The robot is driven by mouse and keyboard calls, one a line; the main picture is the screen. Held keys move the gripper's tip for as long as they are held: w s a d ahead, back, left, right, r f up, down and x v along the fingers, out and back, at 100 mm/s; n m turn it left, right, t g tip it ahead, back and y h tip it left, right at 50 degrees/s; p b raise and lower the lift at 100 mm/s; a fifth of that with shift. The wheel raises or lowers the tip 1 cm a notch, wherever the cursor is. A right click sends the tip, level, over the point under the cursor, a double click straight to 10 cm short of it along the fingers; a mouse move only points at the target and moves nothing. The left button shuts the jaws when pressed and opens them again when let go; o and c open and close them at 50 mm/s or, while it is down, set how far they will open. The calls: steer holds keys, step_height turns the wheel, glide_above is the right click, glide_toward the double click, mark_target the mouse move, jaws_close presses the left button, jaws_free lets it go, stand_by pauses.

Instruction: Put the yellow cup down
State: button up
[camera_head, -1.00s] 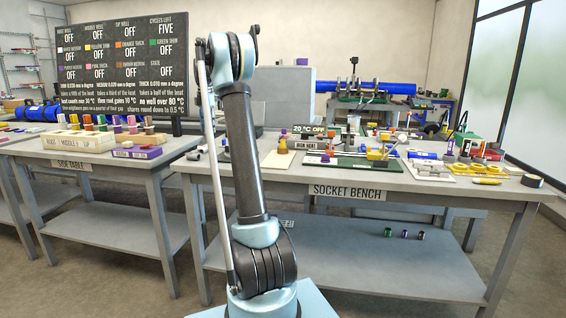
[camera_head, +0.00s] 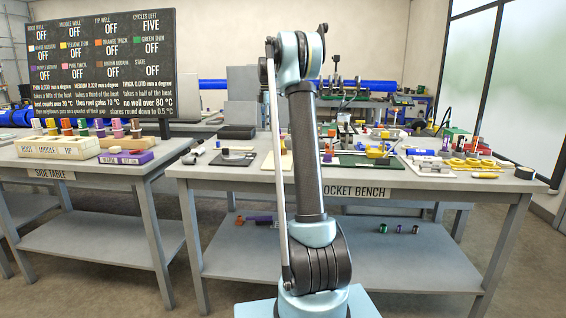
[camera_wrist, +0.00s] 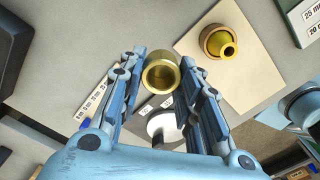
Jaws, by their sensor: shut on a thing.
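The yellow cup (camera_wrist: 161,73) is between the two fingers of my gripper (camera_wrist: 160,82) in the wrist view. The gripper is shut on it, and its round open mouth faces the camera. The grey bench top shows around it; I cannot tell whether the cup touches the bench. In the head view my own arm hides the gripper and the held cup. A second yellow piece (camera_wrist: 222,42) with a brown ring stands on a cream pad (camera_wrist: 250,80), to the right of the held cup and apart from it.
A pale round disc (camera_wrist: 163,124) lies partly between the fingers. A dark box (camera_wrist: 12,45) is at the left. The socket bench (camera_head: 230,180) bears a green mat (camera_head: 362,161) and several fittings right of my arm. The side table (camera_head: 110,168) stands left.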

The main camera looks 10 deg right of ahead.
steer(key=s+r, duration=0.1)
steer(key=s, duration=1)
glide_toward(276, 165)
steer(key=shift+a+f, duration=0.1)
steer(key=shift+f, duration=3.2)
steer(key=o, duration=1.1)
steer(key=shift+f, duration=0.1)
